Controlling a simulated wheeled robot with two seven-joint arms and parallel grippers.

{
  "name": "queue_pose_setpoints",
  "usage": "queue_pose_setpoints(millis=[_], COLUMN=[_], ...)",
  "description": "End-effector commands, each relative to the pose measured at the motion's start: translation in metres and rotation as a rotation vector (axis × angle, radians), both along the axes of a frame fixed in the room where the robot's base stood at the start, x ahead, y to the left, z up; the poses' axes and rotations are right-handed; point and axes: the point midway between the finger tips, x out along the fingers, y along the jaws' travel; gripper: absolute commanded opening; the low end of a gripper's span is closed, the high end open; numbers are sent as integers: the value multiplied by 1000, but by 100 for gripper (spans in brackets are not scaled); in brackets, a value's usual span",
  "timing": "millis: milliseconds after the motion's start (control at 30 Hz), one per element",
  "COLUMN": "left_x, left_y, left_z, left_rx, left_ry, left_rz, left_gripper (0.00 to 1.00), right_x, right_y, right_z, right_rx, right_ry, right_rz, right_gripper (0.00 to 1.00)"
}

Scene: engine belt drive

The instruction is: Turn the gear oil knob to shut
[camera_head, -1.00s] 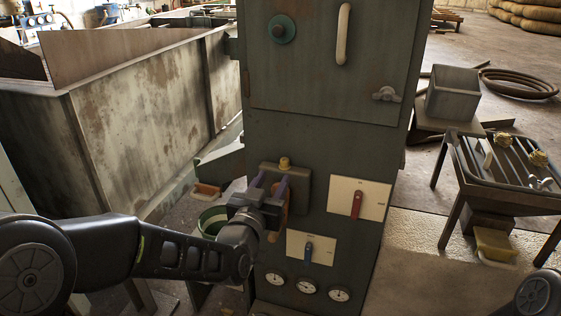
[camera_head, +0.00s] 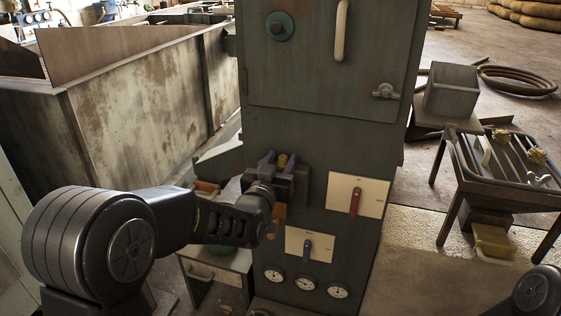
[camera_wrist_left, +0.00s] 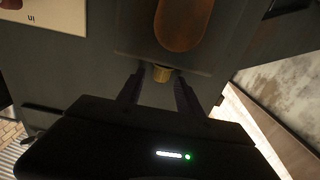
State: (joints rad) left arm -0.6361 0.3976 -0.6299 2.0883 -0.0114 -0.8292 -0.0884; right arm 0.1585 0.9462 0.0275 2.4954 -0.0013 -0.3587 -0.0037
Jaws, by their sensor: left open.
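A small brass-yellow knob (camera_head: 283,160) sits on a dark box on the front of the green-grey cabinet. An orange oval part (camera_wrist_left: 180,22) is on the same box; in the head view my gripper mostly covers it. I cannot read any label that says which is gear oil. My left gripper (camera_head: 279,159) is open, its fingers on either side of the brass knob. The wrist view also shows the knob (camera_wrist_left: 162,74) between the fingertips; I cannot tell whether they touch it. My right gripper is out of view.
Round gauges (camera_head: 305,283) are below. A rusty metal tank (camera_head: 140,110) stands left, a slatted metal stand (camera_head: 500,160) right.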

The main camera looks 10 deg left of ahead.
Motion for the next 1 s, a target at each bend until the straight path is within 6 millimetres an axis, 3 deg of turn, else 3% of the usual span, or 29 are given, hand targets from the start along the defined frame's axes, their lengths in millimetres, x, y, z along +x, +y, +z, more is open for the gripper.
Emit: queue_pose_setpoints(millis=[167,667,1000], left_x=[0,0,0], left_y=[0,0,0], left_z=[0,0,0], left_rx=[0,1,1], left_ry=[0,0,0], left_rz=[0,0,1], left_gripper=[42,1,0], right_x=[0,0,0], right_y=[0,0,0], right_z=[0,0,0], right_rx=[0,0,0], right_ry=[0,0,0], right_rz=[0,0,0], right_gripper=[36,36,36])
